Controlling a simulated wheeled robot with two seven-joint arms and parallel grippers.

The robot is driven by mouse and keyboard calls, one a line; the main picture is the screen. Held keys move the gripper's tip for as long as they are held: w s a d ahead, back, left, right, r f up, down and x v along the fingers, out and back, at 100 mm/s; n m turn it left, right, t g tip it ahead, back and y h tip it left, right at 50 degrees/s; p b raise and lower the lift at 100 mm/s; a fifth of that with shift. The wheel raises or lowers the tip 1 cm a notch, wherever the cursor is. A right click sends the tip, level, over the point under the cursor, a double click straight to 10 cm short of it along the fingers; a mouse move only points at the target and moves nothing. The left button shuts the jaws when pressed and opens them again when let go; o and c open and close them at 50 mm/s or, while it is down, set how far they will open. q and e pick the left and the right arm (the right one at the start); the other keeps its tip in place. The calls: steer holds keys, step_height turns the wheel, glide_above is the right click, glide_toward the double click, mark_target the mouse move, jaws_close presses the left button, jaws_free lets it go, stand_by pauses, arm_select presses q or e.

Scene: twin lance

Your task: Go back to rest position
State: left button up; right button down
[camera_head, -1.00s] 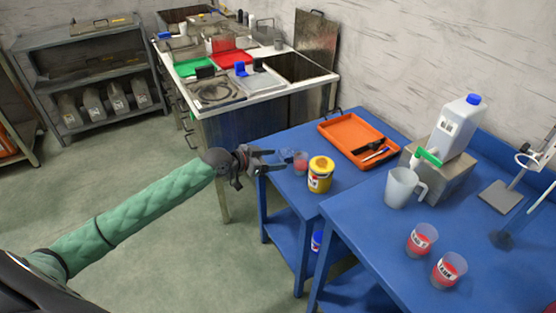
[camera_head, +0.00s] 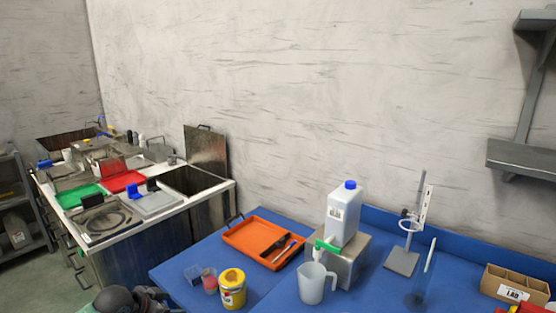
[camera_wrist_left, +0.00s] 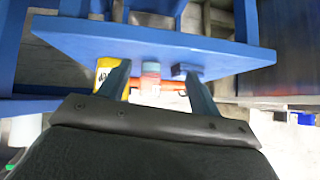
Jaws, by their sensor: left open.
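My left gripper (camera_head: 150,297) shows at the bottom left of the head view, partly cut off by the frame edge. It is off the left end of the blue table (camera_head: 190,262). In the left wrist view the gripper (camera_wrist_left: 158,82) is open and empty, its two fingers spread apart. A small cup with red contents (camera_head: 210,281) stands beyond the fingers on the table and shows between them in the wrist view (camera_wrist_left: 151,73). A yellow container (camera_head: 232,289) stands beside that cup. My right gripper is in neither view.
A metal counter with sinks (camera_head: 150,205) stands at the left. Shelves (camera_head: 520,158) hang at the right.

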arm_select(q)
steer(key=s+d+f+n+g+y+p, duration=0.1)
steer(key=s+d, duration=0.5)
steer(key=s, duration=0.6)
steer(key=s+d+f+n+g+y, duration=0.1)
steer(key=s+d+f, duration=0.5)
steer(key=s, duration=0.7)
steer(key=s+d+f+n+g+y+p, duration=0.1)
steer(key=s+d+f+n+g, duration=0.2)
steer(key=s, duration=1)
steer(key=d+f, duration=0.1)
steer(key=d, duration=0.2)
steer(key=shift+s+d+f+n+g+p, duration=0.15)
steer(key=shift+f+n+g+p, duration=0.15)
steer(key=shift+g, duration=0.1)
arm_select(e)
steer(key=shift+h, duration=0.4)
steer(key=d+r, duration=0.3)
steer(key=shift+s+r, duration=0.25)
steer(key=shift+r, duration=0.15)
